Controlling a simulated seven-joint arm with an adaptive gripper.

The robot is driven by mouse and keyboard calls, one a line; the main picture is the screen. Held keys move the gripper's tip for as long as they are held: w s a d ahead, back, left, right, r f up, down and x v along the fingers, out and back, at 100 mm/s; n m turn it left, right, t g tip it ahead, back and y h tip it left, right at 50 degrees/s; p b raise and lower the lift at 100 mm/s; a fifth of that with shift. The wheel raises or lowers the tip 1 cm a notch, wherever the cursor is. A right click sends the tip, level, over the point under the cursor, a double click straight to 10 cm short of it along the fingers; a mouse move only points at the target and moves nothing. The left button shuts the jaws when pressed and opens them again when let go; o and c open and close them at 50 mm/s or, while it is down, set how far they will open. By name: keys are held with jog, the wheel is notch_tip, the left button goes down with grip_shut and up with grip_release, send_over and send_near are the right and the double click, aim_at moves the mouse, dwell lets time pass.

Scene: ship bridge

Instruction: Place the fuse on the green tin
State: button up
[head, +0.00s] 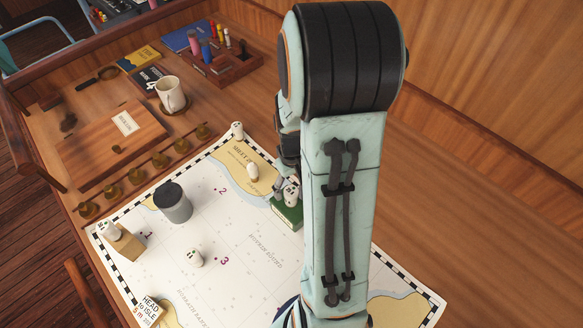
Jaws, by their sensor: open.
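A green tin (288,213), a low green block shape, sits on the chart at the middle of the head view, partly behind my arm. A small white piece with dark marks (291,191), which looks like the fuse, stands on or just above its top; contact is hard to make out. My gripper (284,187) is right at this white piece, its fingers open beside it. My arm hides much of the gripper and the tin's right side.
A grey canister (173,203) and a wooden block (127,242) stand left. A mug (171,94) and pen rack (222,68) are behind.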

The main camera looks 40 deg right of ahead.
aim_at(291, 191)
notch_tip(291, 191, up, 9)
jog(key=s+a+r+n, duration=0.1)
jog(key=s+a+r, duration=0.1)
jog(key=s+a, duration=0.3)
jog(key=s+a+r+n, duration=0.2)
jog(key=s+a, duration=0.3)
jog(key=a, duration=0.8)
jog(key=shift+s+y, duration=0.15)
jog(key=shift+y, duration=0.25)
